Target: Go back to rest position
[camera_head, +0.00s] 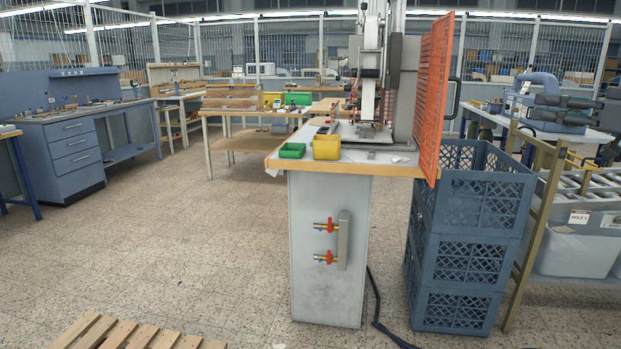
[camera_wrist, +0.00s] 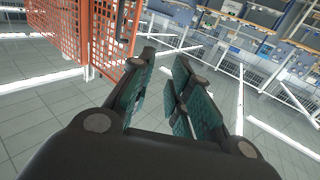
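My gripper (camera_wrist: 160,88) shows in the wrist view with its two green-padded fingers apart and nothing between them. It is not in the head view. The wrist view is tilted; beyond the fingers are a tiled surface and an orange perforated panel at the upper left. In the head view the stamping machine (camera_head: 372,75) stands on a workbench (camera_head: 272,163) with a grey pedestal. A yellow bin (camera_head: 326,147) and a green bin (camera_head: 292,151) sit on the bench's front left part.
An orange perforated panel (camera_head: 433,95) edges the bench's right side; it also shows in the wrist view (camera_wrist: 112,38). Stacked blue crates (camera_head: 462,260) stand right of the bench. A wooden pallet (camera_head: 135,334) lies at the lower left.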

